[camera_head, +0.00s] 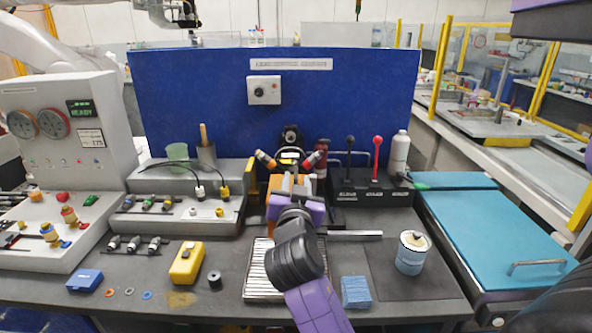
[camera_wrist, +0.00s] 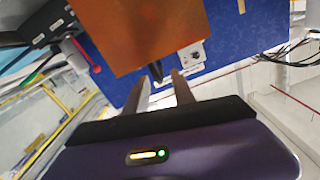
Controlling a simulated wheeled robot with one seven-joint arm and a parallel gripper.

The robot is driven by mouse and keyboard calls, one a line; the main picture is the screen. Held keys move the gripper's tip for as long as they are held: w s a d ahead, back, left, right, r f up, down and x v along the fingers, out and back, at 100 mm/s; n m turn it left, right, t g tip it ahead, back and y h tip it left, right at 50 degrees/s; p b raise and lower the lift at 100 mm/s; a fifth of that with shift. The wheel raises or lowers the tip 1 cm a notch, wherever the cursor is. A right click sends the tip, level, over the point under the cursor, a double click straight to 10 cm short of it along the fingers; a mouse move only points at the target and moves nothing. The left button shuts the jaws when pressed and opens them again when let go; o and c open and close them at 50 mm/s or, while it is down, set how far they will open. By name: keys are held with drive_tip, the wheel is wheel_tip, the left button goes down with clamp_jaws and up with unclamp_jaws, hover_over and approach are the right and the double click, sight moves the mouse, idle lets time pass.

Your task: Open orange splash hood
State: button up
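The orange splash hood (camera_head: 276,186) is at the middle back of the bench in the head view, partly hidden behind my gripper (camera_head: 290,184). In the wrist view the hood (camera_wrist: 150,30) is a flat, tilted orange panel filling the top middle. My gripper (camera_wrist: 159,78) points at the hood's lower edge. Its two fingers stand apart. A small dark piece (camera_wrist: 155,71), perhaps a handle, shows at the panel's edge between the fingertips. I cannot tell whether the fingers touch it.
Left are a grey tool rack (camera_head: 180,205) and a gauge panel (camera_head: 60,125).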

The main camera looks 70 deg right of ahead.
sight(295, 172)
drive_tip(key=shift+p+x, duration=0.45)
drive_tip(key=shift+x, duration=1.8)
clamp_jaws()
drive_tip(key=shift+w+a, duration=0.1)
